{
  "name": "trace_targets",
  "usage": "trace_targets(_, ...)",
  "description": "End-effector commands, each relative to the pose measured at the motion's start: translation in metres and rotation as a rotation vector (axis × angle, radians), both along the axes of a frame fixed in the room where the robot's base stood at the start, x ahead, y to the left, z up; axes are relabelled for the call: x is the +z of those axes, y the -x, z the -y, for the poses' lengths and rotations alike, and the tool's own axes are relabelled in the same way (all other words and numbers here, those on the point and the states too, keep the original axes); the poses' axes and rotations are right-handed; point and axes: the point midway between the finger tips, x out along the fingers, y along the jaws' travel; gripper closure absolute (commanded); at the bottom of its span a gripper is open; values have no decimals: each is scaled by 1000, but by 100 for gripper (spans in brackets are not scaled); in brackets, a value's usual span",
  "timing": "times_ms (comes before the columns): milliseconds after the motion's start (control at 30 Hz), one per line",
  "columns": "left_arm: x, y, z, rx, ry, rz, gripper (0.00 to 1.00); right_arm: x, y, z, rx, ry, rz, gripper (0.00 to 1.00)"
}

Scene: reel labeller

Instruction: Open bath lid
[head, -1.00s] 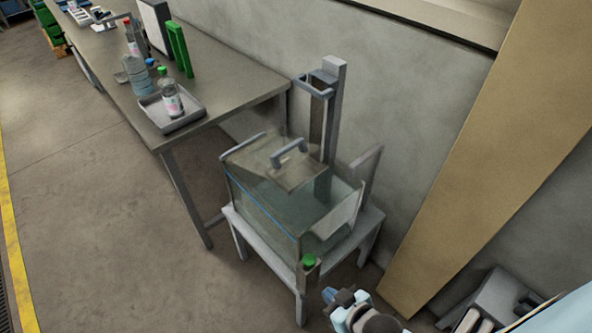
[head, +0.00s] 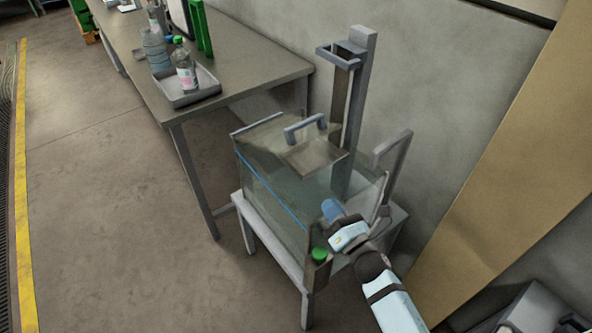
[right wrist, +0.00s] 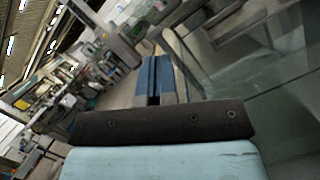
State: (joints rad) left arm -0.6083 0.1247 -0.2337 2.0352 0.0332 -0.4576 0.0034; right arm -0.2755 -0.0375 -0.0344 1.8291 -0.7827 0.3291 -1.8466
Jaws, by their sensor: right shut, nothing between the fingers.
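The bath (head: 275,195) is a clear glass tank on a grey stand, with a blue line along its front side. Its lid (head: 318,154) is a translucent panel with a grey handle (head: 305,127), covering the back left part of the top. My right gripper (head: 331,208) is shut and empty at the front right of the bath, below and in front of the lid handle in the picture. Its blue fingers (right wrist: 154,78) show shut together in the right wrist view, with glass to their right. I cannot tell whether the gripper touches the bath. My left gripper is not in view.
A grey column (head: 357,100) with a bracket rises behind the bath. A green button (head: 319,254) sits at the stand's front corner. A workbench (head: 245,62) to the left holds a tray (head: 190,98) with a bottle. Open floor lies at the left.

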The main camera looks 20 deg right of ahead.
Motion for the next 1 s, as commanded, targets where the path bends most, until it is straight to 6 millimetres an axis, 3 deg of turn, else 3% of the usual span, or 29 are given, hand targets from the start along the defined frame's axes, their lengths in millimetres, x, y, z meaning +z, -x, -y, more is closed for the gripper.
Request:
trace_targets(33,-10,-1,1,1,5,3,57,-7,-7,-3,-10,118,61,100)
trace_targets(133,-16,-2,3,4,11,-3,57,-5,-15,-7,-27,322,159,100)
trace_targets(300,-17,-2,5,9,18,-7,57,-1,-22,-11,-43,466,228,100)
trace_targets(467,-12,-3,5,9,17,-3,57,7,-38,-17,-43,472,234,100)
trace_targets(867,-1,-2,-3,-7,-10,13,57,33,-112,-44,-43,469,231,100)
trace_targets(1000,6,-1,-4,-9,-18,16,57,53,-120,-47,-42,470,231,100)
